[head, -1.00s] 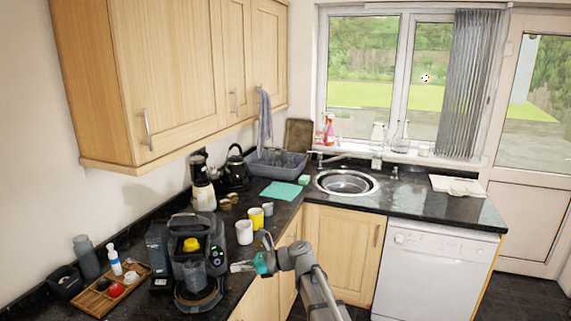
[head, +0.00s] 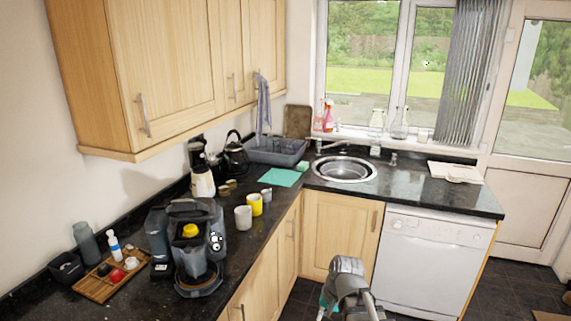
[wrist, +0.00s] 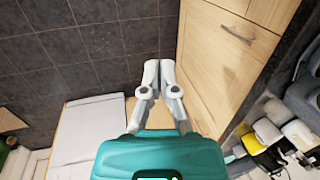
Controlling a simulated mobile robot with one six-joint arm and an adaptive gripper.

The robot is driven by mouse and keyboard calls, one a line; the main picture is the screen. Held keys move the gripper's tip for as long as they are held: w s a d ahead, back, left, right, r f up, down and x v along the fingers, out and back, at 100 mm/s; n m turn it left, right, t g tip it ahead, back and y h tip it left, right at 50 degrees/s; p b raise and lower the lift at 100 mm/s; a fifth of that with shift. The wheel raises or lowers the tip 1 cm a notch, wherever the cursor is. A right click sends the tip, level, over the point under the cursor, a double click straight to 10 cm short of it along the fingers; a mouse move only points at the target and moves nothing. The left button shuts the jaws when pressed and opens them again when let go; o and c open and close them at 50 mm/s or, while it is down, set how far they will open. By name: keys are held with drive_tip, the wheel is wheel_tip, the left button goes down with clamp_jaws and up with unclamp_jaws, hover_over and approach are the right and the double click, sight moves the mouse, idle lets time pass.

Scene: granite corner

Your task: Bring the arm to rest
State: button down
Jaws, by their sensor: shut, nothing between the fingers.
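My gripper (wrist: 158,68) shows in the wrist view with its two pale fingers together and nothing between them. It hangs over the dark tiled floor (wrist: 70,50), beside the wooden cupboard fronts. In the head view my arm is folded low at the bottom, in front of the counter. There the fingers are mostly hidden behind the arm's own links, with only a bit of teal showing. The gripper is apart from the counter and everything on it.
The dark counter (head: 262,228) holds a coffee machine (head: 188,245), a white mug (head: 243,217), a yellow mug (head: 254,204) and a wooden tray (head: 98,287). A white dishwasher (head: 432,262) stands at the right. The floor between is clear.

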drive_tip(key=s+d+n+h, duration=0.3)
drive_tip(key=d, duration=0.3)
drive_tip(key=shift+s+d+f, duration=0.2)
drive_tip(key=shift+d+f, duration=0.1)
drive_tip(key=shift+d, duration=0.05)
idle(0.8)
